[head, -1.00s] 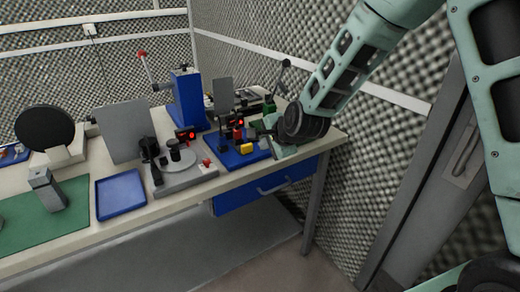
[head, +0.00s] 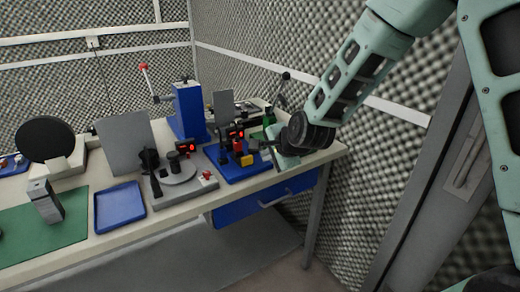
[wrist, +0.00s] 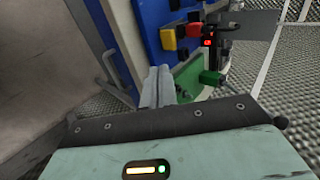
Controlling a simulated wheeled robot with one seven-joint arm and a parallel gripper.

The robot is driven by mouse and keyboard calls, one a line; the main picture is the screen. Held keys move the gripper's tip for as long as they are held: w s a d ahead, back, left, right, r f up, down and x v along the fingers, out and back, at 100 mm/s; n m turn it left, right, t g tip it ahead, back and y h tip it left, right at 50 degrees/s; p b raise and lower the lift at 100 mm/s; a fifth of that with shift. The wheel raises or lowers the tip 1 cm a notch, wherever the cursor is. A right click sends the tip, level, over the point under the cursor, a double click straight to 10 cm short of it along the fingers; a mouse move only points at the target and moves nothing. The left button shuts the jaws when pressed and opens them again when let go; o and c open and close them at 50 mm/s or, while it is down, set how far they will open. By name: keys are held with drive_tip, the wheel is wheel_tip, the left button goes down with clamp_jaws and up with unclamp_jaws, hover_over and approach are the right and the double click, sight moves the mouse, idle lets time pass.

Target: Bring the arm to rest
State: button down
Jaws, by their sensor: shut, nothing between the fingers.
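My gripper (wrist: 158,88) shows in the wrist view with its two grey fingers together and nothing between them. In the head view my gripper (head: 262,147) is at the right end of the workbench (head: 330,152), beside the blue fixture (head: 232,170). The wrist view shows the fixture's blue side, with a red block (wrist: 193,30) and a yellow block (wrist: 168,39) on it, beyond the fingertips. I cannot tell from the head view how far the fingertips are from the fixture.
A blue press (head: 188,112) with a red-knobbed lever stands behind. A blue tray (head: 120,207), a grey turntable device (head: 180,180) and a green mat (head: 20,235) lie to the left. A blue drawer (head: 265,198) hangs under the bench. The foam wall (head: 350,160) is close on the right.

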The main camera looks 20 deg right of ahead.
drive_tip(key=s+a+r+n+g, duration=0.1)
drive_tip(key=s+a+n+g, duration=0.1)
drive_tip(key=s+a+n, duration=0.3)
drive_tip(key=s+a+r+n+g+y, duration=0.1)
drive_tip(key=s+n, duration=0.2)
drive_tip(key=s, duration=0.4)
drive_tip(key=s+a+r+n+g, duration=0.1)
drive_tip(key=s+a+n+g, duration=0.2)
drive_tip(key=s, duration=0.4)
drive_tip(key=s+d+r+n+g+h, duration=0.1)
drive_tip(key=s+n, duration=0.5)
drive_tip(key=s, duration=0.2)
drive_tip(key=s+d+n+g+h, duration=0.1)
drive_tip(key=s+d+n+g, duration=0.1)
drive_tip(key=s+n, duration=0.3)
drive_tip(key=s, duration=0.3)
drive_tip(key=shift+s+r+n+h, duration=0.4)
